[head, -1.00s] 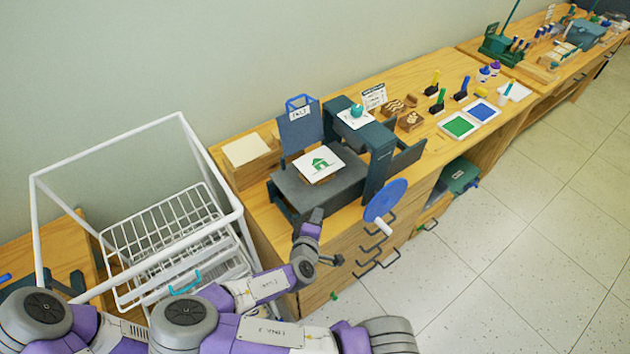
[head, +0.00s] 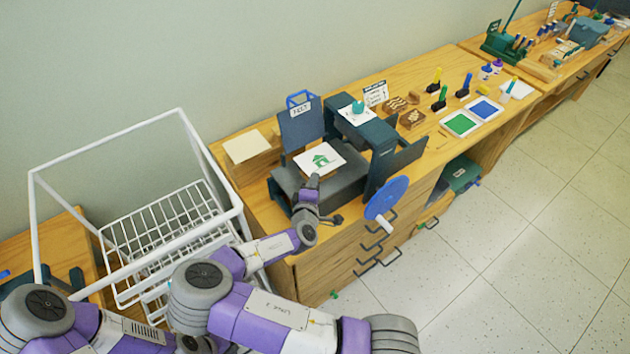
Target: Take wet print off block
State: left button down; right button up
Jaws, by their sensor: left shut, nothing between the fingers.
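The print, a white sheet with a green house (head: 326,157), lies flat on the dark grey bed of the press (head: 346,184). In the current view the block under it is largely hidden by the sheet. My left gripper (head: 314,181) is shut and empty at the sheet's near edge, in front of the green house. I cannot tell whether the fingertips touch the sheet. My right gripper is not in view.
A white wire drying rack (head: 160,232) stands left of the press. A blue handwheel (head: 386,198) sticks out at the press's front right. A wooden box with paper (head: 246,147) stands behind left. Ink pads (head: 460,124), stamps and bottles stand to the right.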

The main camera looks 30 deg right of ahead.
jog(key=shift+w+d, duration=0.3)
jog(key=shift+c, duration=0.4)
grip_shut()
notch_tip(320, 180, up, 3)
jog(key=shift+f+p, duration=0.2)
jog(key=shift+p, duration=0.9)
jog(key=shift+f, duration=0.1)
jog(key=shift+a, duration=0.1)
